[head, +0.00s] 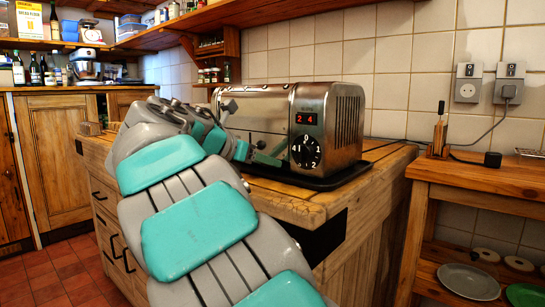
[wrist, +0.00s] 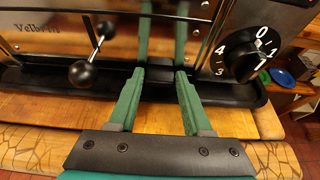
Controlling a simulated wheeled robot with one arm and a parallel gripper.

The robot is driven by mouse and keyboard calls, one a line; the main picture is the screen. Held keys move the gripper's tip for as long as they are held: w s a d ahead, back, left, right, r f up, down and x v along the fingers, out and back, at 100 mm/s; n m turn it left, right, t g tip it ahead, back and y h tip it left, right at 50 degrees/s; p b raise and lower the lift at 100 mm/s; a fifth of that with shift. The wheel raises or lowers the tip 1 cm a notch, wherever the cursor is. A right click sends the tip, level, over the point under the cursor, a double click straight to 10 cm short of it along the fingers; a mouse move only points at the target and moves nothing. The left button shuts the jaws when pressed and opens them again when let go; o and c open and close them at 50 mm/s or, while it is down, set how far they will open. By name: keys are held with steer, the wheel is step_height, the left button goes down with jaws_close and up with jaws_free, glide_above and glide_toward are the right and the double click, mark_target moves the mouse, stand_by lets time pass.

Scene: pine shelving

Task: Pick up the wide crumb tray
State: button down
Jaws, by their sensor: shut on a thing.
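The wide crumb tray (wrist: 218,97) is black and low, and lies under the steel toaster oven on the wooden counter. In the head view its edge (head: 322,183) shows below the oven. My gripper (wrist: 160,74) has its two green fingers on either side of a raised black tab (wrist: 159,78) at the tray's front, shut on it. In the head view my gripper (head: 268,156) is at the oven's front, partly hidden by my arm. Most of the tray is hidden beneath the oven.
The toaster oven (head: 342,118) stands over the tray, with a numbered dial (wrist: 245,55) and a ball-ended lever (wrist: 84,73) close to my fingers. A wooden side table (head: 490,178) with plates on its lower shelf stands at right. Bare counter (wrist: 30,107) lies before the tray.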

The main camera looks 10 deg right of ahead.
steer(key=shift+r, duration=0.1)
steer(key=shift+r, duration=0.2)
steer(key=s+a+p, duration=0.1)
steer(key=s+a, duration=0.9)
steer(key=a, duration=0.4)
steer(key=shift+s+a, duration=0.3)
steer(key=shift+r+p, duration=0.15)
steer(key=shift+p, duration=0.65)
steer(key=shift+s+a, duration=0.1)
steer(key=shift+a, duration=0.05)
steer(key=shift+c, duration=1.3)
jaws_free()
steer(key=shift+f, duration=0.2)
